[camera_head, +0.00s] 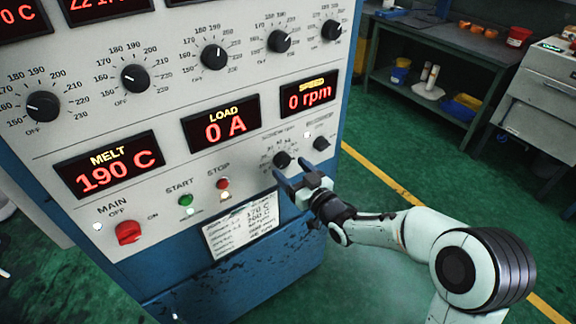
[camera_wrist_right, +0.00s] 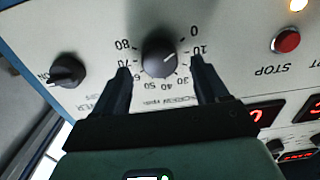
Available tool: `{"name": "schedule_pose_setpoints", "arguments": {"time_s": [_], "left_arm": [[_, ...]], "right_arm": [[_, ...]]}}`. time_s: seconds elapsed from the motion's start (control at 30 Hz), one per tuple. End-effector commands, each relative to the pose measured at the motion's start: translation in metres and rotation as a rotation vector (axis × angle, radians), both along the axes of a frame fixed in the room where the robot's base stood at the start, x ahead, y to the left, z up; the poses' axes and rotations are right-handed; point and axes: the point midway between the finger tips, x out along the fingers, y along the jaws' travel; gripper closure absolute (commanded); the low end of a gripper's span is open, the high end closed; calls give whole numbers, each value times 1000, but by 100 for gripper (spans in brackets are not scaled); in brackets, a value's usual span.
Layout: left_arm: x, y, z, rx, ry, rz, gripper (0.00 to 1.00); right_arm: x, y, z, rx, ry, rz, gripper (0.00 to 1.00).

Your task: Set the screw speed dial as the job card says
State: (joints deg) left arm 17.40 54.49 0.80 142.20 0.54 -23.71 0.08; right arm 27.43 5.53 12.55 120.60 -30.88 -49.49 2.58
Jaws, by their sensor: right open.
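The screw speed dial (camera_head: 282,160) is a black round knob low on the grey panel; it shows upside down in the right wrist view (camera_wrist_right: 158,58). Its white pointer is turned towards the 0 and 10 end of its scale. My right gripper (camera_head: 291,170) is open just in front of the dial; in the wrist view its dark fingers (camera_wrist_right: 161,68) stand on either side of the knob, with visible gaps. The job card (camera_head: 242,224) is on the panel below, its small print mostly unreadable. The speed display (camera_head: 309,94) reads 0 rpm. My left gripper is out of view.
Another black knob (camera_head: 321,143) sits right of the dial. A green start button (camera_head: 186,200), red stop button (camera_head: 223,183) and red main switch (camera_head: 128,232) lie to the left. The load display (camera_head: 221,123) reads 0 A. Open green floor lies right of the cabinet.

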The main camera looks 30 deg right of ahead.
Motion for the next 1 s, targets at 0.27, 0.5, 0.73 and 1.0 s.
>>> {"name": "schedule_pose_setpoints", "arguments": {"time_s": [0.27, 0.5, 0.73, 1.0], "left_arm": [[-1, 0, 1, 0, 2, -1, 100], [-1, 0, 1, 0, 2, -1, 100], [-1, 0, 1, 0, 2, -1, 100], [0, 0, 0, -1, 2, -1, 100]], "right_arm": [[22, 2, 0, 0, 0, 0, 27], [23, 2, 0, 0, 0, 0, 27], [22, 2, 0, 0, 0, 0, 82], [22, 2, 0, 24, 2, 0, 82]]}}
